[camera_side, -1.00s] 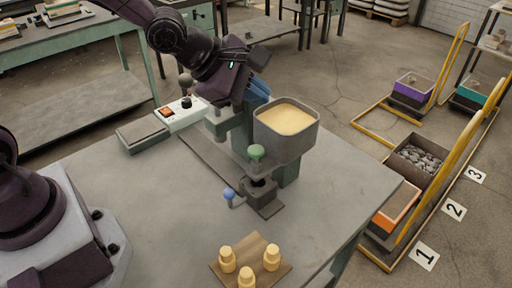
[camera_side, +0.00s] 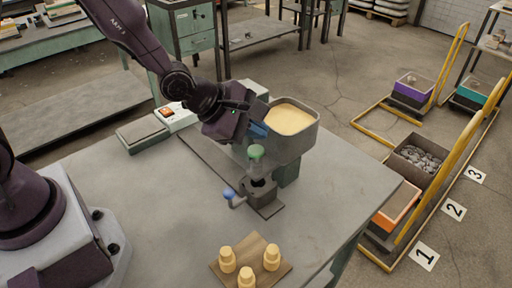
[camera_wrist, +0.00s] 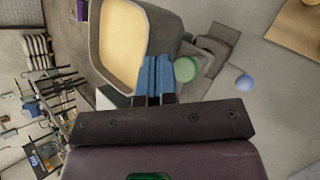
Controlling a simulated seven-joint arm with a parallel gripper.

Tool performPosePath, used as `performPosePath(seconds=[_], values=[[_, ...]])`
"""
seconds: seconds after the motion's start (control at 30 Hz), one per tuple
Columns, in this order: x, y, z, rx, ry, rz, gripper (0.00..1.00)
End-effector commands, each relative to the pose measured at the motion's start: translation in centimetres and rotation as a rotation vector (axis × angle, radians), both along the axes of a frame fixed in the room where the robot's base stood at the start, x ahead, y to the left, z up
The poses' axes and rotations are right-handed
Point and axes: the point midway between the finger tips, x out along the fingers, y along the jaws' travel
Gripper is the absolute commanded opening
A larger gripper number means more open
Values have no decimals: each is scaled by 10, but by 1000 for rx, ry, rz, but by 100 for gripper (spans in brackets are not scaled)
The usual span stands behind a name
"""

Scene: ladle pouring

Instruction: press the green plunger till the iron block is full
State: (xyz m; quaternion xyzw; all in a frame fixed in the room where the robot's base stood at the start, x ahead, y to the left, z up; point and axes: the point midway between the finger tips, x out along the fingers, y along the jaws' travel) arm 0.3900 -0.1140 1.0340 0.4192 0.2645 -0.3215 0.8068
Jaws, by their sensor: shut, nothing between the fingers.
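The green plunger (camera_side: 256,152) is a round green knob standing upright above the dark iron block (camera_side: 262,191). The plunger also shows in the wrist view (camera_wrist: 186,68), just right of my fingers. The inside of the block is hidden, so its fill cannot be seen. A blue ball-ended lever (camera_side: 229,193) sticks out of the block's left side. My gripper (camera_side: 258,130) is shut and empty, its blue fingers just behind and above the plunger; I cannot tell whether they touch it. The fingers also show in the wrist view (camera_wrist: 155,78).
A grey hopper (camera_side: 298,146) of pale yellow material stands right behind the plunger, close to my gripper. A wooden board (camera_side: 252,271) with three yellow pieces lies at the front. A control box with an orange switch (camera_side: 166,111) is at the back left. The table's left middle is clear.

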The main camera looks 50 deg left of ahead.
Motion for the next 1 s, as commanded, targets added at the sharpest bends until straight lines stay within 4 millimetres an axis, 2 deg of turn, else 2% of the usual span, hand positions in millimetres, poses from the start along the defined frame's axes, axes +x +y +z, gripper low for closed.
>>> performPosePath(seconds=[0.23,1.0], values=[[-1,0,-12,2,1,0,0],[0,0,-12,2,-1,0,0]])
